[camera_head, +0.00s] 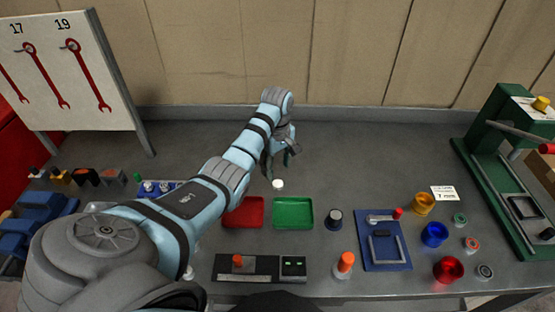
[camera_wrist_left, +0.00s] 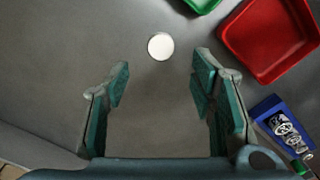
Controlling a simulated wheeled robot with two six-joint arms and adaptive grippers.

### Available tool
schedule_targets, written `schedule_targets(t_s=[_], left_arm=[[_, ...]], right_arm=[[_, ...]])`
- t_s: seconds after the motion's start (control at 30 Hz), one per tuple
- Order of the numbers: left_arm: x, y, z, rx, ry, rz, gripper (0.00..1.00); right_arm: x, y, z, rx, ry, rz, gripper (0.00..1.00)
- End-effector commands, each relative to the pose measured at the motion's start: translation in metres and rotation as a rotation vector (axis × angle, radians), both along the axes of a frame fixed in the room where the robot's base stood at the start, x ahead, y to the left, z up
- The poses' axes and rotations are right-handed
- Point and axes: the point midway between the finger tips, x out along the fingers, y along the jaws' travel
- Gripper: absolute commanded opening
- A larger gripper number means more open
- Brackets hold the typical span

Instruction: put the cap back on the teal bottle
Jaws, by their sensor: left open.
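A small white round cap-like piece (camera_head: 278,184) lies on the grey bench behind the green tray. It also shows in the left wrist view as a white disc (camera_wrist_left: 160,46), just beyond the fingertips and centred between them. My left gripper (camera_head: 281,158) is open and empty, with its fingers pointing down above the bench, a little behind the white piece. Its two teal-padded fingers stand wide apart in the left wrist view (camera_wrist_left: 161,78). I cannot make out a teal bottle in either view; my left arm covers part of the bench. My right gripper is not in view.
A red tray (camera_head: 243,212) and a green tray (camera_head: 293,213) lie in front of the white piece. A dark jar (camera_head: 334,219), an orange-capped bottle (camera_head: 344,265) and a blue plate with a handle (camera_head: 384,240) stand right of them.

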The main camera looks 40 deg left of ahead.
Motion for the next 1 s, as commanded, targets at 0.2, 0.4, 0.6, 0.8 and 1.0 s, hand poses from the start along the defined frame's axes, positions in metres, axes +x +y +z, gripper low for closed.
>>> schedule_targets(t_s=[0.2, 0.4, 0.6, 0.8, 1.0], left_arm=[[0.000, 0.000, -0.011, 0.000, 0.000, -0.001, 0.51], [0.000, 0.000, -0.011, 0.000, 0.000, 0.000, 0.51], [-0.001, -0.003, -0.034, -0.002, 0.002, 0.000, 0.51], [-0.002, -0.005, -0.062, -0.002, 0.002, -0.001, 0.51], [-0.001, -0.004, -0.063, 0.000, 0.000, -0.001, 0.51]], right_arm=[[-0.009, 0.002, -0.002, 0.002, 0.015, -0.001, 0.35], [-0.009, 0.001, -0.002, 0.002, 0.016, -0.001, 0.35], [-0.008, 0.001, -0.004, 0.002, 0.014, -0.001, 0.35], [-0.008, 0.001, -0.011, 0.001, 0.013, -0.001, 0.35], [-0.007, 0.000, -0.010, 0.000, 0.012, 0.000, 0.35]])
